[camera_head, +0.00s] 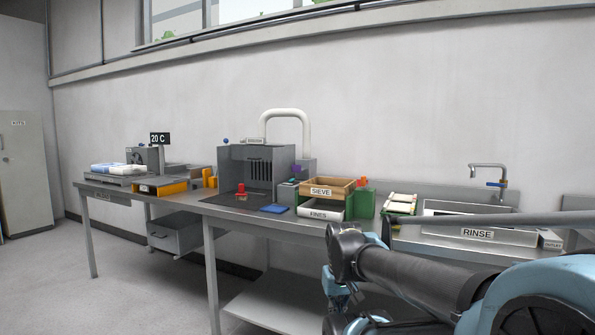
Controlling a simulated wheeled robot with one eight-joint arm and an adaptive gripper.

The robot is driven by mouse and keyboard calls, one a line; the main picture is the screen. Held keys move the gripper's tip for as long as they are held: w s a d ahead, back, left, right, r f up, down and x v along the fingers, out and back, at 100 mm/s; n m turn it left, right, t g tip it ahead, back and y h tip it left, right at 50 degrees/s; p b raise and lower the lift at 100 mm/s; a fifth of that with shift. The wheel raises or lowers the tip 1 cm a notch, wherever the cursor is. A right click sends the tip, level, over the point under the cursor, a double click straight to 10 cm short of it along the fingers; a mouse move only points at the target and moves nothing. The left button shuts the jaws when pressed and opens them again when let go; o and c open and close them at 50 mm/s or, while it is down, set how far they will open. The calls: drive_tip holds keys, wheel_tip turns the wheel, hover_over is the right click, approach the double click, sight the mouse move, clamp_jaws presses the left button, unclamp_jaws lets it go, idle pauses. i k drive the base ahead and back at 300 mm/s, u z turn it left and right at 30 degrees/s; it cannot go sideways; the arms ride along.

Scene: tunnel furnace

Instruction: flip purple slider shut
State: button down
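A small purple part (296,169) shows beside the grey box-shaped furnace (257,168) on the long bench, just left of the wooden SIEVE tray. I take it for the purple slider, but it is too small to tell whether it is open or shut. My arm reaches in from the lower right, in front of the bench. Its dark and blue links are in view, well apart from the purple part. My gripper's fingers cannot be made out.
The SIEVE tray (327,186) sits above the white FINES tray (321,211). The RINSE sink (478,233) and its tap (489,168) are on the right. A 20 C display (160,139) stands left.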

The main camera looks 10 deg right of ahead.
sight(296, 169)
drive_tip(key=i, duration=0.85)
drive_tip(key=u, duration=0.05)
